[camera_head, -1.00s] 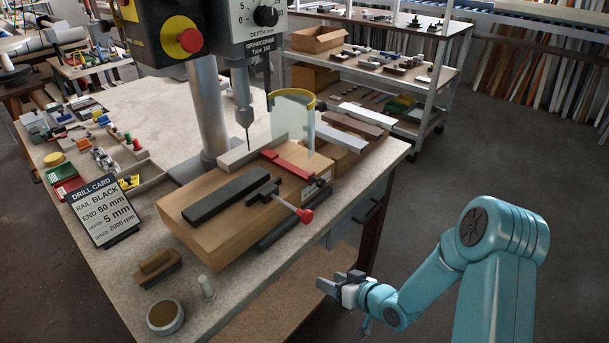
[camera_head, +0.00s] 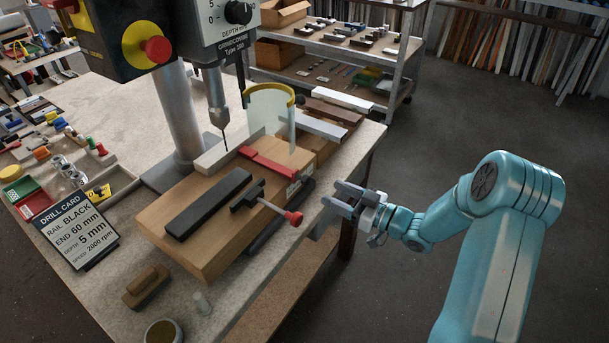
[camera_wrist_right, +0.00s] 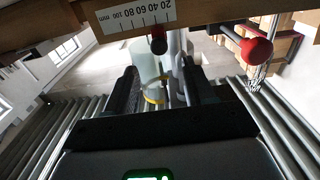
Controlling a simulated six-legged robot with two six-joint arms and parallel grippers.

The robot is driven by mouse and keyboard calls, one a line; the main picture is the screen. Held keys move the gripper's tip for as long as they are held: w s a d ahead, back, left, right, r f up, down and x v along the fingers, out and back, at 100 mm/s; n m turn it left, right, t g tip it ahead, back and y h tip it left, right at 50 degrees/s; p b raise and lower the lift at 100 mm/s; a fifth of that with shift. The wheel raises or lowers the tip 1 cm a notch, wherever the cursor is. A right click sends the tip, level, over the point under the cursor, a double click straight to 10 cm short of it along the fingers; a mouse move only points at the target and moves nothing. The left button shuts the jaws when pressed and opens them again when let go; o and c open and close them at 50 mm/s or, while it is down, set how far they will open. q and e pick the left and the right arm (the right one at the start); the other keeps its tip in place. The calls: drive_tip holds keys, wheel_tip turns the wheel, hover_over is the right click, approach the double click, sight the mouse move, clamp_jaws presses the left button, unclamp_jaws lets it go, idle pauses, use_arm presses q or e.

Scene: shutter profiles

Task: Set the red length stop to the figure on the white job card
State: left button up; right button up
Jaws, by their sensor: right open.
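The red length stop (camera_head: 274,164) lies across the wooden drill block (camera_head: 222,257). In the right wrist view a dark red knob (camera_wrist_right: 158,42), probably the stop's end, is below a millimetre scale (camera_wrist_right: 135,15) marked 20 to 100. It appears near 20 to 40; I cannot read its exact setting. The job card (camera_head: 76,232) reads rail black, end 60 mm, depth 5 mm. My right gripper (camera_head: 338,197) is open and empty, right of the block's scale end and apart from it. In the wrist view its fingers (camera_wrist_right: 160,88) point towards the dark red knob. My left gripper is not in view.
A clamp with a red knob (camera_head: 293,217) sticks out beside the stop; it also shows in the wrist view (camera_wrist_right: 257,50). A dark rail (camera_head: 208,203) lies on the block. The drill bit and clear guard (camera_head: 281,115) stand above. The floor right of the bench is free.

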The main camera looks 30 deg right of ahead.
sight(308, 181)
drive_tip(key=p+x, duration=0.2)
drive_tip(key=x, duration=0.6)
drive_tip(key=shift+w+a, duration=0.1)
drive_tip(key=shift+w, duration=0.1)
drive_tip(key=shift+w+a, duration=0.2)
drive_tip(key=shift+w, duration=0.35)
drive_tip(key=shift+f, duration=0.1)
clamp_jaws()
